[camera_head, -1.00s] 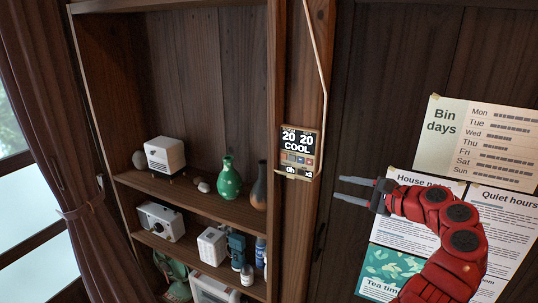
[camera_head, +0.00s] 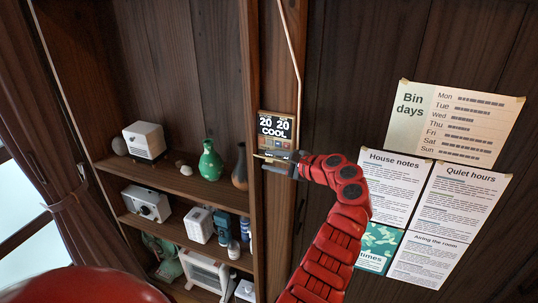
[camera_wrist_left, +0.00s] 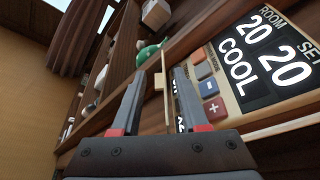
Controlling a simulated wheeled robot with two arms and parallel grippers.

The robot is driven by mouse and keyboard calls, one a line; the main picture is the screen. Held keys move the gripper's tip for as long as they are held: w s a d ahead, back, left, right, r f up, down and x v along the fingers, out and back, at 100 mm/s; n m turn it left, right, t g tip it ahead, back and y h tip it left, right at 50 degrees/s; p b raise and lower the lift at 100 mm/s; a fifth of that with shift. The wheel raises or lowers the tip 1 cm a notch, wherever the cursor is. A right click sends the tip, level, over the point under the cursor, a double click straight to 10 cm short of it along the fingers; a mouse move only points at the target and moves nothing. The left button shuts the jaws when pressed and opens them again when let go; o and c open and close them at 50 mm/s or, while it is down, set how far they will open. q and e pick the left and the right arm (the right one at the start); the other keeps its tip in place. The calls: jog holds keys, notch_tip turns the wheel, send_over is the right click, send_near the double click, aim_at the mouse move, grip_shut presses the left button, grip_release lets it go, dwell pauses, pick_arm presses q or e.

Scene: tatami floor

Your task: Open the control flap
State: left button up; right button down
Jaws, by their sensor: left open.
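The wall control panel (camera_head: 276,130) reads "20 20 COOL" and has small buttons below its display. In the left wrist view the panel (camera_wrist_left: 262,62) is close at the right, with its orange, blue and red buttons showing. My left gripper (camera_head: 268,163) is at the panel's lower edge. In the wrist view its two fingers (camera_wrist_left: 160,72) are apart. A small beige tab (camera_wrist_left: 159,82) on a thin edge shows between them, beside a dark strip with white marks. I cannot tell whether the fingers touch the tab, or how far the flap stands open. My right gripper is out of view.
A wooden shelf (camera_head: 185,183) left of the panel holds a green vase (camera_head: 210,163), a dark vase (camera_head: 240,168) and white devices. A pipe (camera_head: 293,60) runs down beside the panel. Paper notices (camera_head: 455,125) hang on the wall to the right.

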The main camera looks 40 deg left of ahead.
pick_arm(q)
jog(key=shift+x, duration=0.85)
jog(key=shift+f, duration=0.1)
jog(key=shift+d, duration=0.1)
jog(key=shift+c, duration=1.2)
grip_shut()
